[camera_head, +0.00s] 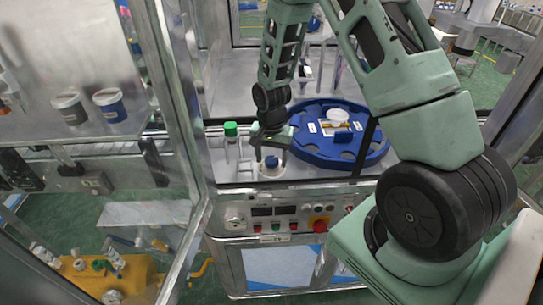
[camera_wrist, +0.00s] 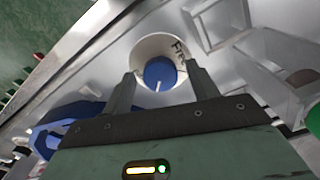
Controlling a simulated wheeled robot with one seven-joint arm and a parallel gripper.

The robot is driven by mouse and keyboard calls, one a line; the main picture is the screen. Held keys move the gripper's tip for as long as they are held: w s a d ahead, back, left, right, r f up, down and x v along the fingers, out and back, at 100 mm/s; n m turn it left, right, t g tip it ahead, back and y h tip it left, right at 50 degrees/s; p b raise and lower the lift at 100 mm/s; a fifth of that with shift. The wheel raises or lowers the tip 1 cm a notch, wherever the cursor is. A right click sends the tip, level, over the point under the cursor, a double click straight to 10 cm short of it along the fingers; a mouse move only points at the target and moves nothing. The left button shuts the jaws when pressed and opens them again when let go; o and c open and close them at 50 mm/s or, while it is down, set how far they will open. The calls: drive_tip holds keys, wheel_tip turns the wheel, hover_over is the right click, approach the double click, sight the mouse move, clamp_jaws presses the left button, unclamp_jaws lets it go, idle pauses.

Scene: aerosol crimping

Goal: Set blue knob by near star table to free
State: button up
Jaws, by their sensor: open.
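The blue knob (camera_head: 271,162) sits on a round white base (camera_head: 272,174) at the front of the machine deck, beside the blue star table (camera_head: 368,157). In the wrist view the blue knob (camera_wrist: 160,72) has a white pointer line toward the picture's bottom. The word "Free" is printed on the white base (camera_wrist: 150,47), up and right of the knob. My gripper (camera_wrist: 162,75) is open, with one finger on each side of the knob. I cannot tell whether the fingers touch it. In the head view my gripper (camera_head: 272,149) is directly over the knob.
A green-capped post (camera_head: 231,129) stands close left of the knob. A clear square holder (camera_wrist: 218,22) is beside the base. A control panel with a red button (camera_head: 320,226) is below the deck edge. An open glass door frame stands at left.

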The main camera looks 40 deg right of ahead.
drive_tip(key=c, duration=1)
drive_tip(key=n+b, duration=0.1)
drive_tip(key=n, duration=0.3)
drive_tip(key=shift+n, duration=0.4)
drive_tip(key=n, duration=0.4)
drive_tip(key=shift+d+n, duration=0.1)
drive_tip(key=shift+n, duration=0.2)
drive_tip(key=n, duration=0.4)
drive_tip(key=shift+n+p, duration=0.35)
drive_tip(key=shift+n, duration=1.85)
